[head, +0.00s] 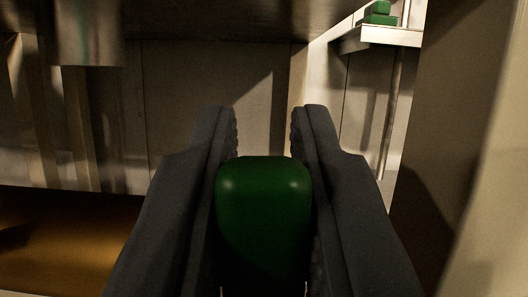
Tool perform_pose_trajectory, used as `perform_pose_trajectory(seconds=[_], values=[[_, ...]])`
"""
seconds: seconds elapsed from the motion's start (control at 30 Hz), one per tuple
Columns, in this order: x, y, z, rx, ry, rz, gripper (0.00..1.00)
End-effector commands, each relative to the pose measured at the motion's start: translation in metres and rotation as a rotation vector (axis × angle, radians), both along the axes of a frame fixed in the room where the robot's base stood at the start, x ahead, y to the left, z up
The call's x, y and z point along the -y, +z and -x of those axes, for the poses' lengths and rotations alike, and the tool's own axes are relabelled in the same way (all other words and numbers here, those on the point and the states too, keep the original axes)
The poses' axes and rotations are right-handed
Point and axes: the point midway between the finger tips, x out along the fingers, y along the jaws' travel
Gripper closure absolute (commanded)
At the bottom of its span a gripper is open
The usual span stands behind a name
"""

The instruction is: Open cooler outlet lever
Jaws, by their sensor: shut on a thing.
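A dark green rounded handle (263,215) is in the lower middle of the head view, which I take to be the lever's grip. My gripper (264,112) has its two dark grey fingers on either side of it, shut on the handle. The fingertips reach past the handle's far end. The rest of the lever below the handle is hidden or in dark shadow, so I cannot tell its angle.
A metal cylinder (88,32) hangs at the upper left. A shelf bracket (390,37) with a green block (379,13) and a thin vertical rod (392,110) are at the upper right. A wall panel (460,150) stands close on the right. A brown surface (65,240) lies lower left.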

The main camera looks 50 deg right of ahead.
Motion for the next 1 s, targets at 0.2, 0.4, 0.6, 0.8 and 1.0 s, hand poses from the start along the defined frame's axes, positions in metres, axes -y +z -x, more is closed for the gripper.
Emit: perform_pose_trajectory(seconds=[0.2, 0.4, 0.6, 0.8, 1.0], values=[[-0.008, -0.009, 0.0, -0.004, 0.013, -0.016, 1.0], [-0.008, -0.009, 0.0, -0.005, 0.014, -0.015, 1.0], [-0.008, -0.008, -0.001, -0.002, 0.013, -0.014, 0.62], [-0.008, -0.004, -0.001, 0.004, 0.013, -0.012, 0.62], [-0.015, -0.006, 0.004, 0.004, 0.014, -0.011, 0.62]])
